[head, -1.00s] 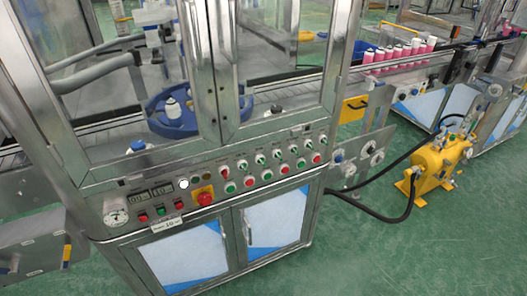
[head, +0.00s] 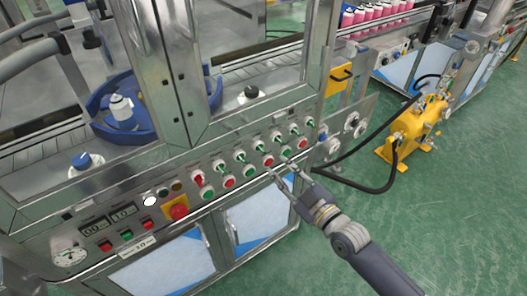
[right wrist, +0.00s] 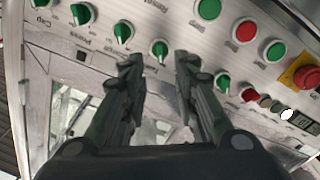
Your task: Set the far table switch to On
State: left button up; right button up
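The control panel (head: 110,215) runs along the machine's front, with a row of small green-handled rotary switches above red and green push buttons. My right gripper (head: 281,171) comes in from the lower right, close to the panel's right half. In the right wrist view my right gripper (right wrist: 157,62) is open, its fingers apart and empty. One green switch (right wrist: 159,48) shows between and just beyond the fingertips; contact cannot be told. Another green switch (right wrist: 123,33) sits beside it. The labels are too blurred to tell surely which is the far table switch. My left gripper is not in view.
A red emergency button (head: 177,209) on a yellow plate sits left on the panel. Cabinet doors (head: 262,222) lie below. A yellow pump (head: 412,128) with black hoses stands on the green floor at right. A blue turntable (head: 105,122) is inside the machine.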

aim_at(264, 152)
jog(key=x, duration=0.8)
jog(key=shift+f, duration=0.1)
grip_shut()
